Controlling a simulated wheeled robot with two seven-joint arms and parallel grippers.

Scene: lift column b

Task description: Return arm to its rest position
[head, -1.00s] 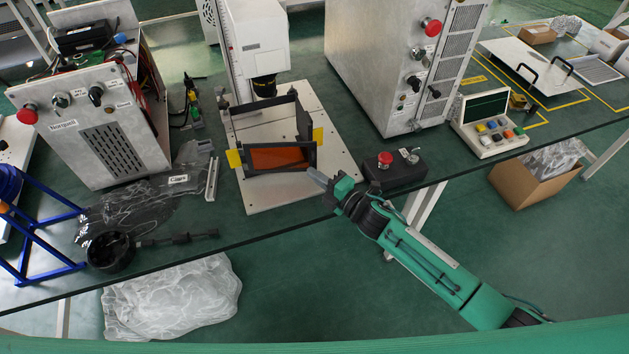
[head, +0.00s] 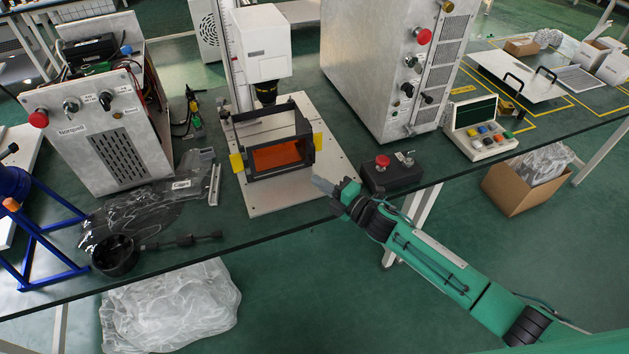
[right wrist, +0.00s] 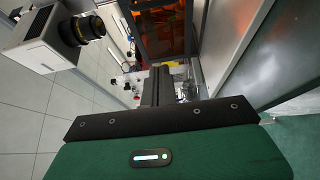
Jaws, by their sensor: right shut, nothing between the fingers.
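My right arm is green and comes in from the lower right of the head view. Its gripper (head: 325,187) is shut and empty, over the front right part of the white base plate (head: 268,208), just left of the small black control box. In the right wrist view the shut gripper (right wrist: 158,75) points toward the frame with orange panes (right wrist: 165,28). That black frame (head: 280,156) also stands on the base plate in the head view, with yellow tabs at its sides. I cannot see my left gripper.
The black control box (head: 390,174) with a red button stands close to the gripper. A large metal cabinet (head: 388,65) is behind it. A camera column (head: 262,45) rises over the plate.

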